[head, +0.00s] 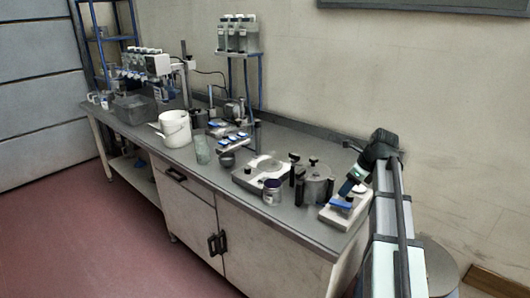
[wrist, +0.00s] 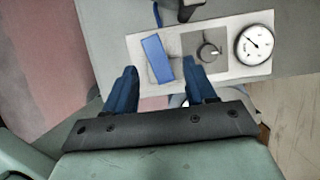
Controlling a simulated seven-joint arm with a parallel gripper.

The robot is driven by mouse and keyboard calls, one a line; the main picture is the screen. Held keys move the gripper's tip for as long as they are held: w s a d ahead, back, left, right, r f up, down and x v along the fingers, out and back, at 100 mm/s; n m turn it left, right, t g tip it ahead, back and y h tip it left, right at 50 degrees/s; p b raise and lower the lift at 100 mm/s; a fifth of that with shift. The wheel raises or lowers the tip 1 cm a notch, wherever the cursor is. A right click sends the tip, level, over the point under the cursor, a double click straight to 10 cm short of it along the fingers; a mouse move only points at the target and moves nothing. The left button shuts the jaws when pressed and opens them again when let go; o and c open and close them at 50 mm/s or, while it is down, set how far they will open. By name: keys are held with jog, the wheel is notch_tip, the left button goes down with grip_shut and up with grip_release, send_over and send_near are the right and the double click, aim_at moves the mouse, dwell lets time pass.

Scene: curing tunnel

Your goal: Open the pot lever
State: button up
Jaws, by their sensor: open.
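A white panel (wrist: 222,68) at the bench's right end carries a flat blue bar, a dark knob and a dial gauge. The blue bar (wrist: 157,58), which may be the lever, lies across the panel's left part; it also shows in the head view (head: 340,203). My gripper (wrist: 162,72) is open, its two blue fingers apart on either side of the bar's near end in the wrist view. I cannot tell its height above it. A grey pot (head: 317,188) with dark clamps stands just left of the panel in the head view.
The knob (wrist: 208,52) and gauge (wrist: 254,44) sit right of the bar. A lidded jar (head: 272,192) and a white plate-like device (head: 257,172) stand left of the pot. A white bucket (head: 175,128) is farther left. The wall is close behind the bench.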

jog(key=v, duration=0.8)
jog(key=w+a+n+t+y, duration=0.2)
jog(key=w+a, duration=0.4)
jog(key=a, duration=0.3)
jog(key=w+a+f+n+t+y, duration=0.1)
jog(key=w+a+n+t+y, duration=0.1)
jog(key=w+a, duration=0.4)
jog(key=w+a+n+t+y, duration=0.2)
jog(key=w+a+y, duration=0.3)
jog(key=a, duration=0.8)
jog(key=shift+w+a+f+n, duration=0.3)
jog(key=shift+w+a+n, duration=0.15)
jog(key=shift+n, duration=0.25)
